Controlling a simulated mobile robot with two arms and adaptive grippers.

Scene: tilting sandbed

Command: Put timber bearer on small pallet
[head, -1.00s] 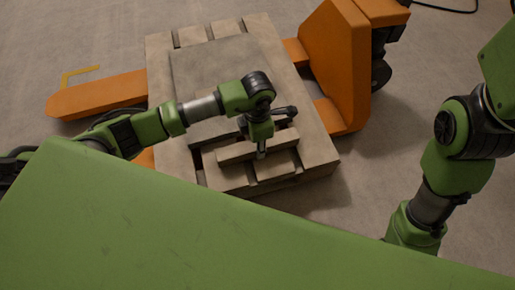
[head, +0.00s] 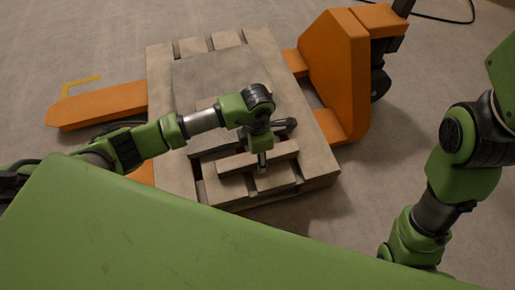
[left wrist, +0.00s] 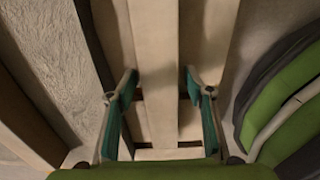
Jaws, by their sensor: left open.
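The timber bearer (head: 284,149), a pale squared beam, lies across the boards at the near end of the small pallet (head: 318,150). My left gripper (head: 263,164) is over the bearer's middle, pointing down. In the left wrist view the bearer (left wrist: 154,65) runs up the picture between the two fingers (left wrist: 160,98). The fingers are open, one on each side, with a visible gap to the bearer. The fingertips are partly hidden in the head view. My right arm shows at the right, but its gripper is out of sight behind my green body.
A grey slab (head: 210,75) lies on the pallet's far part. An orange pallet jack (head: 338,70) stands at the pallet's right, and an orange piece (head: 100,104) sticks out at its left. Bare floor lies around them.

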